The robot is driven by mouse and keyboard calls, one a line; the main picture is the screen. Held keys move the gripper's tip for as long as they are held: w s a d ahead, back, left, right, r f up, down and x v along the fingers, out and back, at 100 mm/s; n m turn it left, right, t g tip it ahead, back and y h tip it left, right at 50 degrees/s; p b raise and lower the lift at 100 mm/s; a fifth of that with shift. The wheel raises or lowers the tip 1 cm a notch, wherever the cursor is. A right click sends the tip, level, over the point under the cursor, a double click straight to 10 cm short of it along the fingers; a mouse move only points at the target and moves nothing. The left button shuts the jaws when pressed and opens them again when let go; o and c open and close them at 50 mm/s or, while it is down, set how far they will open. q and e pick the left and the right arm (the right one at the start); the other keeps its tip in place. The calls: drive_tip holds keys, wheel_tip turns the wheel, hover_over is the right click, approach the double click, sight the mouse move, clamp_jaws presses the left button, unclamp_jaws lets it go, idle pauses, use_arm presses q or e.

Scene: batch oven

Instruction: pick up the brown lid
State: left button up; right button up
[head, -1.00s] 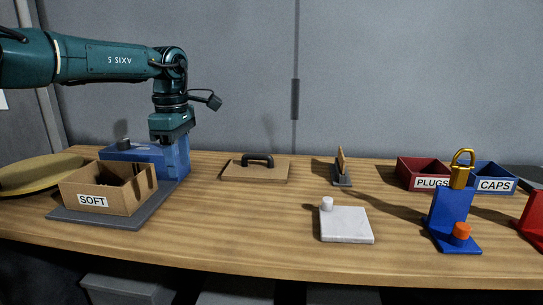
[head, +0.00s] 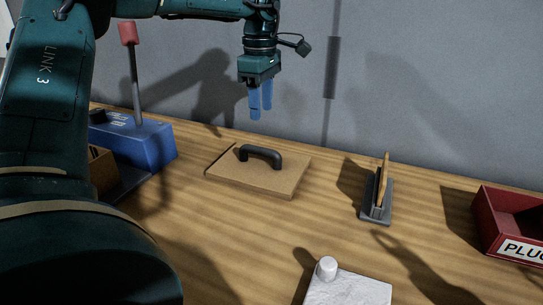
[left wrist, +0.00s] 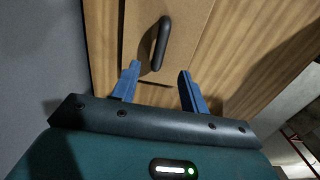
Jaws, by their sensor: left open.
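The brown lid (head: 238,177) is a flat tan board lying on the wooden table, with a black arched handle (head: 261,153) on top. My left gripper (head: 260,112) hangs above the back of the lid, pointing down, with its two blue fingers apart and empty. In the left wrist view the lid (left wrist: 183,32) lies ahead of the fingertips. Its handle (left wrist: 160,45) shows just beyond the gap between the fingers (left wrist: 158,72), not touched by them. My right gripper is not in view.
A blue box (head: 150,143) with a red-topped lever stands left of the lid. A grey stand (head: 377,200) holding a thin upright board is to the right. A white slab (head: 350,290) with a knob lies in front. A red bin (head: 500,235) is at the right edge.

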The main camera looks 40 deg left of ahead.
use_arm(q)
hover_over(260, 150)
wheel_tip(260, 150, down, 6)
drive_tip(key=shift+w+f, duration=0.1)
drive_tip(key=shift+w, duration=0.05)
drive_tip(key=shift+w+a+f, duration=0.1)
drive_tip(key=shift+a+f, duration=0.05)
drive_tip(key=shift+f, duration=1.35)
drive_tip(key=shift+a+f, duration=0.15)
drive_tip(key=shift+f, duration=1.35)
drive_tip(key=shift+r, duration=0.1)
clamp_jaws()
